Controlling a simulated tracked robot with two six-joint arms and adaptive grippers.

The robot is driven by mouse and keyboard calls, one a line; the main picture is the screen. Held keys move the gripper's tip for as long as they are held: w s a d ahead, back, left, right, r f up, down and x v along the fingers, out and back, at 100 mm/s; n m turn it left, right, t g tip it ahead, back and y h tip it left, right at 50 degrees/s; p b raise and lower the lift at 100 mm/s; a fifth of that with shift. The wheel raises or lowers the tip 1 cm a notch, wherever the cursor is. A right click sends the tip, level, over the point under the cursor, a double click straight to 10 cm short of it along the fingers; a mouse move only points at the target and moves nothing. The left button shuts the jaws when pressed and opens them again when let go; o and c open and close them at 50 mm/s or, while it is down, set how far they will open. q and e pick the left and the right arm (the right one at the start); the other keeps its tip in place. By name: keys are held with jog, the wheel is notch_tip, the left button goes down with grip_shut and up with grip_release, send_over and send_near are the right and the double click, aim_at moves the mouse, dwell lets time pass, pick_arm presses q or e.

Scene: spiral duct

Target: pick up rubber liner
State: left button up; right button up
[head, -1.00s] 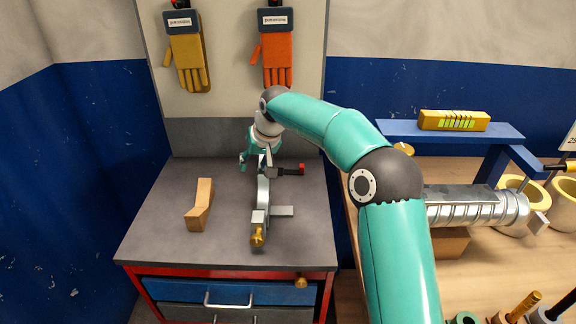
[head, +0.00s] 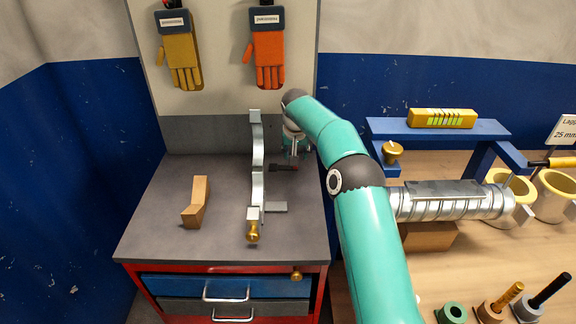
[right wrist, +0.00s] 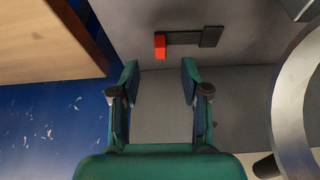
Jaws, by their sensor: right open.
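A small dark piece with a red end lies on the grey bench top, right of a curved metal clamp; it may be the rubber liner, but I cannot be sure. In the head view its dark part (head: 281,168) shows beside my right gripper (head: 292,154). In the right wrist view its red end (right wrist: 160,46) and dark bar (right wrist: 195,38) lie beyond my right gripper (right wrist: 160,75). The gripper's fingers are apart, with nothing between them. The red end lines up with the gap. My left gripper is in no view.
The curved metal clamp (head: 258,180) with a brass knob stands close left of the gripper, its ring (right wrist: 290,110) near at right in the wrist view. A wooden block (head: 195,202) lies further left. A spiral duct (head: 455,203) lies on the right table.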

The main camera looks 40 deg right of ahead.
aim_at(295, 171)
jog(key=p+x, duration=0.2)
jog(key=x, duration=0.3)
jog(key=shift+w+d+f, duration=0.1)
jog(key=shift+w+f, duration=0.05)
jog(key=shift+f, duration=0.3)
grip_shut()
